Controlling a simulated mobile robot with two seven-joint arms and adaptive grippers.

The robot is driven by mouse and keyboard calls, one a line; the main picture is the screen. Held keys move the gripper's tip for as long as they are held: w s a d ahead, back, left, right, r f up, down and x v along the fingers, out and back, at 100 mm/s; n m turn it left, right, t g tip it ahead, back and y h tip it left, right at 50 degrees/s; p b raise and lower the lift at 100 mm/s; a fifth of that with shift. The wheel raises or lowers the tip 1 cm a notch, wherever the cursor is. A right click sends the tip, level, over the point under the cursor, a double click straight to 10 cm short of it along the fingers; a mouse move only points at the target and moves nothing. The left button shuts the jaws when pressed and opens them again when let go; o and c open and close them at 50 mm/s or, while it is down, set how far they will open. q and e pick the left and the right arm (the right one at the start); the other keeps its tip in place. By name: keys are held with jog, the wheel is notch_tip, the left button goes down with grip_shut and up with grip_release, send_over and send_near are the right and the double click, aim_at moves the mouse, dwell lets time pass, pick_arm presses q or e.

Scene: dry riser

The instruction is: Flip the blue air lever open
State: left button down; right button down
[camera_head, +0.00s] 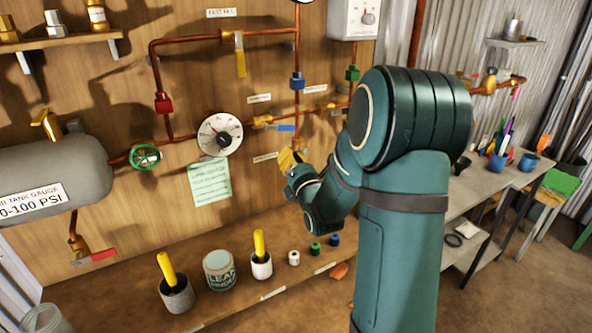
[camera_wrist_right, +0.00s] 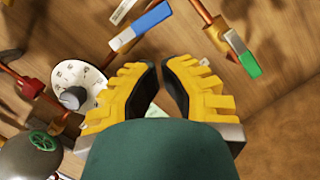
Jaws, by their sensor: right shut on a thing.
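The blue air lever (camera_head: 285,128) is on a brass valve (camera_head: 262,121) in the copper pipe, right of the round dial. It lies roughly along the pipe, pointing right. In the wrist view the blue lever (camera_wrist_right: 152,18) is beyond my fingertips, up and left, apart from them. My right gripper (camera_head: 290,158), with yellow fingers, is just below the lever near the wall. In the wrist view the right gripper (camera_wrist_right: 158,65) has its fingertips close together, with a narrow gap behind them. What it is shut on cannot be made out. My left gripper is not in view.
A white dial (camera_head: 220,134) and a green paper (camera_head: 209,183) are left of the gripper. A green-handled lever (camera_wrist_right: 242,54) is to its right in the wrist view. Pots and small coloured caps stand on the bench (camera_head: 215,312) below. A grey tank (camera_head: 50,172) is at the left.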

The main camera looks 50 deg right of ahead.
jog(key=v, duration=0.5)
jog(key=shift+s+a, duration=0.15)
jog(key=shift+s, duration=0.15)
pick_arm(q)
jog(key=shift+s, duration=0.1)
pick_arm(e)
jog(key=shift+f, duration=0.1)
